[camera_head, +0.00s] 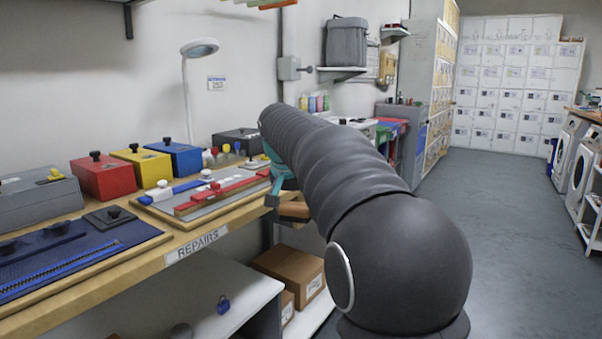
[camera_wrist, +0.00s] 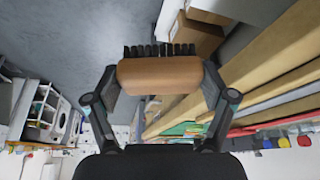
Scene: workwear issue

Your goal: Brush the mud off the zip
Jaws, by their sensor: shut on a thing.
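My gripper (camera_wrist: 160,78) is shut on a brush (camera_wrist: 158,72) with a wooden back and dark bristles, seen in the wrist view. The bristles point away from the wrist and touch nothing that I can see. In the head view the brush (camera_head: 293,210) shows partly past my arm, by the bench's front edge. A blue zip (camera_head: 62,272) lies on dark blue cloth on a board at the near left of the bench, well apart from the brush. I cannot make out mud on it from here.
The bench (camera_head: 185,245) labelled REPAIRS also holds red (camera_head: 104,178), yellow (camera_head: 142,166) and blue (camera_head: 175,158) boxes at the back. A board with red and blue strips (camera_head: 215,195) lies between zip and brush. A lamp (camera_head: 188,90) stands behind. Floor at right is clear.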

